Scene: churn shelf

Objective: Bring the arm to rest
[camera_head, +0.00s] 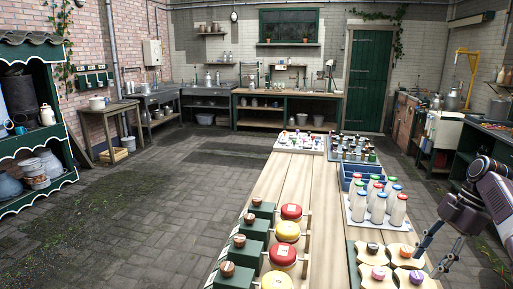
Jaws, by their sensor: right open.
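My right gripper (432,262) shows at the right edge in the head view, with its arm coming in from the right. Its two dark fingers are spread apart with nothing seen between them. The fingertips are beside the wooden pieces with coloured knobs (377,273) at the near right end of the long table; whether they touch them I cannot tell. My left gripper is not in the picture.
The wooden table (317,205) holds red and yellow round-topped items (287,231), green blocks with brown knobs (244,256), milk bottles (379,207) on a tray and a blue crate (346,178). Paved floor (150,200) on the left is largely open. A green shelf (60,110) stands far left.

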